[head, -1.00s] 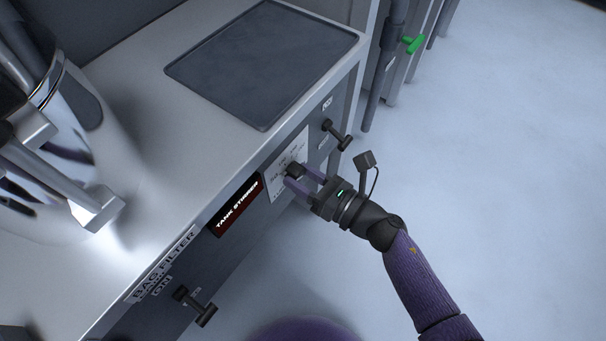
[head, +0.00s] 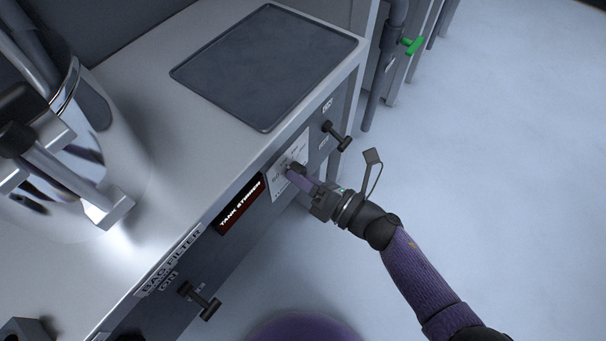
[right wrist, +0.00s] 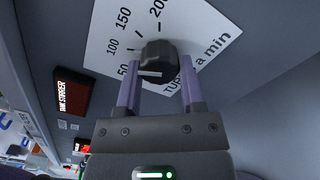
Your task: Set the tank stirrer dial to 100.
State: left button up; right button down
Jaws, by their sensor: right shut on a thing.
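The tank stirrer dial is a dark ribbed knob (right wrist: 160,62) on a white scale plate (right wrist: 205,18) marked 50, 100, 150, 200. Its white mark points left, close to the 50. In the head view the plate (head: 274,188) sits on the cabinet front beside the red and black "TANK STIRRER" sign (head: 240,205). My right gripper (head: 297,172) is shut on the dial, with one purple finger on each side of it in the right wrist view (right wrist: 160,80). In the head view the fingers hide much of the dial. My left gripper is not in view.
A black T-handle (head: 337,135) sticks out to the right of the plate, near my right gripper. Another (head: 199,301) is below the "BAG FILTER" label (head: 170,262). A shiny metal vessel (head: 85,130) stands on the counter. The floor to the right is clear.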

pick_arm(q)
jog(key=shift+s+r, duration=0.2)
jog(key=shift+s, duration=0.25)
pick_arm(e)
jog(key=shift+c, duration=1)
grip_release()
pick_arm(q)
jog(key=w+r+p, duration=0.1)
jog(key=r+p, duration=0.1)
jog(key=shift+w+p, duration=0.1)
jog(key=shift+p, duration=0.2)
pick_arm(e)
jog(key=v, duration=1)
